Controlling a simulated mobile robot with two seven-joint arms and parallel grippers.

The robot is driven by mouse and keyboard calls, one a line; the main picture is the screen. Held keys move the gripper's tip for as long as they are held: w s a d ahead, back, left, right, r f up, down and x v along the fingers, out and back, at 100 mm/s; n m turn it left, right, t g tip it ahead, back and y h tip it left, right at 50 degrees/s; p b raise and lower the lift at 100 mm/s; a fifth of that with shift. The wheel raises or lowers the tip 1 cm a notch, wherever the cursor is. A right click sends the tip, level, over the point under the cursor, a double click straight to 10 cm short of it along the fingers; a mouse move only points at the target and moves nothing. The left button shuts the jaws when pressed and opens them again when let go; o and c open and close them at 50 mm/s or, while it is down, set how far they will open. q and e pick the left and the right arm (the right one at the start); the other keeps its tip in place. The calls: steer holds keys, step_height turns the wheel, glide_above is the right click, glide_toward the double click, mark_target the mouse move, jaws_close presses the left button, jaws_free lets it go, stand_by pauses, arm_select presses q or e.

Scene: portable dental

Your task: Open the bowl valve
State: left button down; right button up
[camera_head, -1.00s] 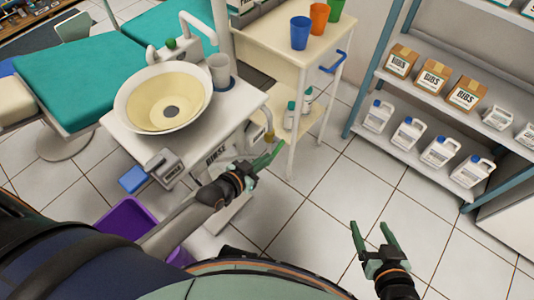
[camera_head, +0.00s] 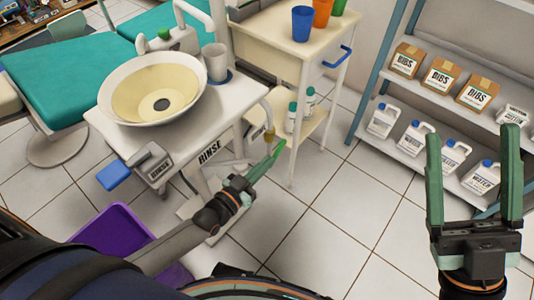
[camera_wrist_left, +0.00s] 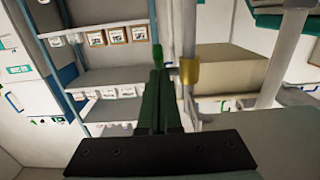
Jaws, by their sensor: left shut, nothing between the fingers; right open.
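The cream bowl (camera_head: 155,95) sits on the white rinse unit (camera_head: 205,122) at left. A green knob (camera_head: 164,33) shows at the spout behind it, and a small yellow fitting (camera_head: 269,135) shows at the unit's right side. I cannot tell which is the bowl valve. My left gripper (camera_head: 277,150) is shut and empty, right of the unit and close to the yellow fitting in the picture. In the left wrist view, a yellow collar (camera_wrist_left: 189,72) on a pale pipe lies just beyond and right of the shut fingers. My right gripper (camera_head: 475,150) is open and empty at right.
A blue paddle (camera_head: 113,175) projects from the unit's front left. A purple bin (camera_head: 110,232) stands below. A cream cart (camera_head: 286,40) carries coloured cups, with bottles lower down. A shelf (camera_head: 450,110) with boxes and jugs stands at right. Open tiled floor lies between.

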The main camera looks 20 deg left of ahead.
arm_select(q)
steer(key=f+t+b, duration=0.1)
steer(key=b, duration=0.2)
steer(key=w+f+t+b, duration=0.1)
steer(key=f+b, duration=0.1)
steer(key=shift+d+h+b, duration=0.2)
steer(key=shift+h+b, duration=0.2)
steer(key=shift+w+f, duration=0.15)
steer(key=shift+f, duration=0.05)
steer(key=shift+w+d+f+b, duration=0.25)
steer(key=shift+w+f+b, duration=0.1)
steer(key=shift+w+f, duration=0.2)
steer(key=shift+w+d+f, duration=0.2)
steer(key=shift+w+f, duration=0.2)
steer(key=shift+w, duration=0.3)
arm_select(e)
step_height(320, 180, down, 8)
steer(key=w, duration=0.1)
steer(key=shift+a+m, duration=0.3)
steer(key=shift+m, duration=0.1)
arm_select(q)
steer(key=shift+w, duration=0.1)
